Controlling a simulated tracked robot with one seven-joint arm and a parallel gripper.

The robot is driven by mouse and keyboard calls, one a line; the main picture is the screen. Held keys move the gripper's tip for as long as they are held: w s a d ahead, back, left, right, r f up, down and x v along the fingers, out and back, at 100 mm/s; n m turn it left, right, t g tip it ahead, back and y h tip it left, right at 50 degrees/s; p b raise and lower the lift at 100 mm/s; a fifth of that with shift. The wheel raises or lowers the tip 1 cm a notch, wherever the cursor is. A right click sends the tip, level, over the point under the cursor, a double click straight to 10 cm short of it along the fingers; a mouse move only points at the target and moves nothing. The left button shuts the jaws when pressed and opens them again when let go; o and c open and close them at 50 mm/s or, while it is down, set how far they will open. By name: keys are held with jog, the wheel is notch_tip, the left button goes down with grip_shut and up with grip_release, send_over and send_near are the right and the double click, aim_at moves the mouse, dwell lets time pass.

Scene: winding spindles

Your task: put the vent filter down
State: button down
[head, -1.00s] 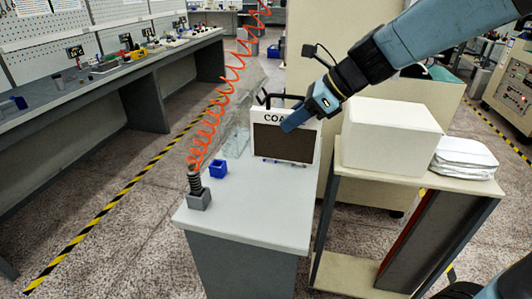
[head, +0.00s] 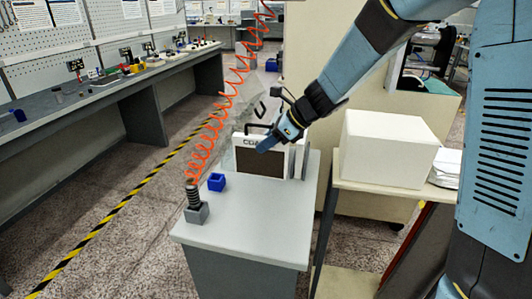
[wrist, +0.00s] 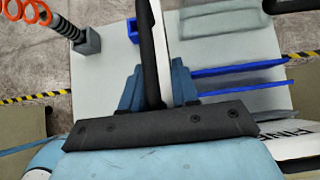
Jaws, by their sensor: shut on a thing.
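The vent filter (head: 262,162) is a thin panel with a white frame, a brown face and partly covered lettering. It stands upright over the right part of the grey-topped bench (head: 240,222). My gripper (head: 279,143) is shut on its upper right part. In the wrist view I see the filter (wrist: 156,45) nearly edge-on, as a thin black and white strip between my blue fingers (wrist: 157,88). I cannot tell whether its lower edge touches the bench. Blue bars (wrist: 240,80) lie to its right in the wrist view.
A blue open box (head: 217,182) and a grey block with a dark spring-like post (head: 194,203) stand to the left. An orange coiled hose (head: 208,135) hangs there. A white box (head: 388,148) sits on the stand to the right. The bench's front part is bare.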

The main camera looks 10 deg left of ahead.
aim_at(266, 153)
jog(key=f, duration=0.2)
jog(key=shift+w+a+f, duration=0.2)
jog(key=shift+w+f, duration=0.05)
jog(key=shift+f, duration=0.6)
jog(key=shift+f, duration=0.1)
jog(key=c, duration=0.8)
grip_release()
jog(key=shift+c, duration=0.2)
jog(key=v, duration=1.2)
